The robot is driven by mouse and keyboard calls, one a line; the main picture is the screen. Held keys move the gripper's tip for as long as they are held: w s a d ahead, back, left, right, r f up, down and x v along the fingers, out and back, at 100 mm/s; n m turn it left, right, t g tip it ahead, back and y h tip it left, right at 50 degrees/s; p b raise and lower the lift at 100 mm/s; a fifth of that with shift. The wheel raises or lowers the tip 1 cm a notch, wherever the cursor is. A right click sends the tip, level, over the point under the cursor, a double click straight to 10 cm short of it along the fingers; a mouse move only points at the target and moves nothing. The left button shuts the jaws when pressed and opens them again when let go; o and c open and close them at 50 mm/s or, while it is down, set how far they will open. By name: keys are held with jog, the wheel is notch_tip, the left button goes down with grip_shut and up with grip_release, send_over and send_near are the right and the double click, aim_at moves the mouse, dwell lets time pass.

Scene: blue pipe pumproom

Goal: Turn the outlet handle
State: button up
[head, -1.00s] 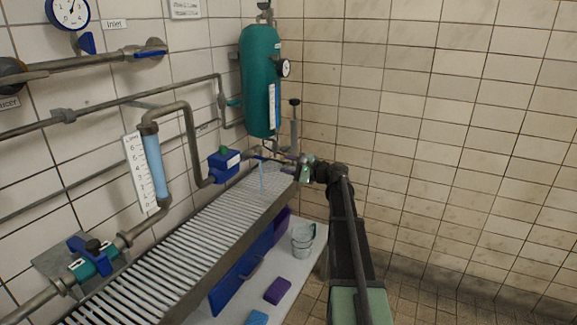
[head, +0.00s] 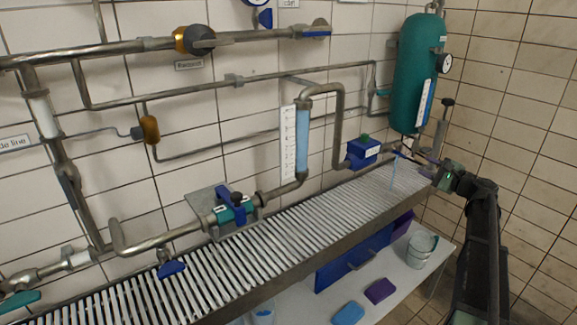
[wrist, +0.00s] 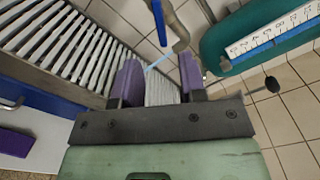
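The outlet handle looks like a thin blue lever by the spout below the green tank. In the wrist view the blue lever (wrist: 158,22) hangs beside a grey pipe, just beyond my fingertips. My gripper (wrist: 160,78) has two purple fingers spread apart with nothing between them; a thin light-blue water stream and the grating show behind the gap. In the head view my gripper (head: 432,166) is small, at the right end of the grating, close to the lever. I cannot tell there whether they touch.
The green tank (head: 416,75) with a gauge stands above the gripper. The slatted grating (head: 290,233) runs along the wall. A bucket (head: 420,249) and sponges (head: 380,290) lie below. A blue valve box (head: 362,152) sits left of the outlet.

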aim_at(403, 156)
jog(key=shift+w+d+f, duration=0.1)
jog(key=shift+d, duration=0.05)
dwell(0.3)
jog(key=x, duration=1.1)
jog(key=shift+c, duration=0.3)
grip_shut()
